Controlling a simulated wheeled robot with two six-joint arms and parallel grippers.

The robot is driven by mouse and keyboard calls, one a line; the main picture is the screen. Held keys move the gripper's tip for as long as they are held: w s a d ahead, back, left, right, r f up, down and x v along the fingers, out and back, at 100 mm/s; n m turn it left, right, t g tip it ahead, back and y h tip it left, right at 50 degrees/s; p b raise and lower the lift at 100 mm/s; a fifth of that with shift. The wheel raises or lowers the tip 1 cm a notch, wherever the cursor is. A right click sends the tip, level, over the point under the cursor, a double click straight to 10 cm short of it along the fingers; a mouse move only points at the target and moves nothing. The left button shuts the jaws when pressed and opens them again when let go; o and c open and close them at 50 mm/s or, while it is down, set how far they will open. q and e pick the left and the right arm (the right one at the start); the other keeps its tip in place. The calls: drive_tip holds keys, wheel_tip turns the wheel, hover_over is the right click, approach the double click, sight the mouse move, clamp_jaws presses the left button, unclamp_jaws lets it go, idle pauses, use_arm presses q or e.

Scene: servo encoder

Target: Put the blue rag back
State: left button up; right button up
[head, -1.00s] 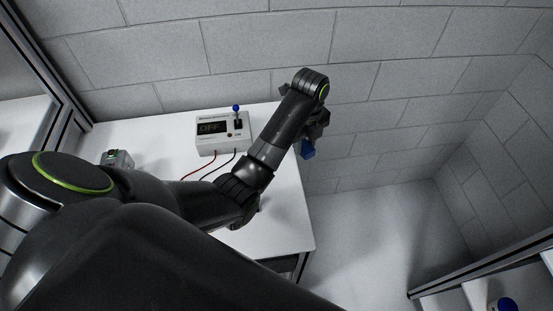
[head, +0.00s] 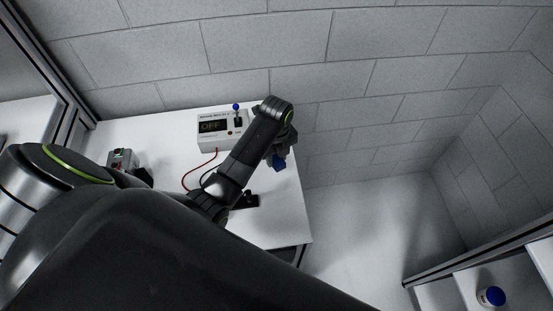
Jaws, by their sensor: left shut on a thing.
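The wrist hides most of the gripper and part of the rag. I cannot tell whether the rag touches the table. My right gripper is not in view.
A white box (head: 213,127) with an "OFF" display, a blue-knobbed lever and cables stands at the table's back. A small grey device (head: 122,159) stands at left. A black object (head: 246,201) lies near my forearm. A blue-topped container (head: 492,296) is at lower right.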

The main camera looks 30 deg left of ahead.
use_arm(q)
drive_tip(key=shift+f, duration=0.95)
drive_tip(key=shift+d+f, duration=0.1)
drive_tip(key=shift+f, duration=0.15)
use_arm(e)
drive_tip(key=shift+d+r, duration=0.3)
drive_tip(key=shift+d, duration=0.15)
use_arm(q)
drive_tip(key=shift+f, duration=0.15)
drive_tip(key=o, duration=0.9)
drive_tip(key=shift+o, duration=0.2)
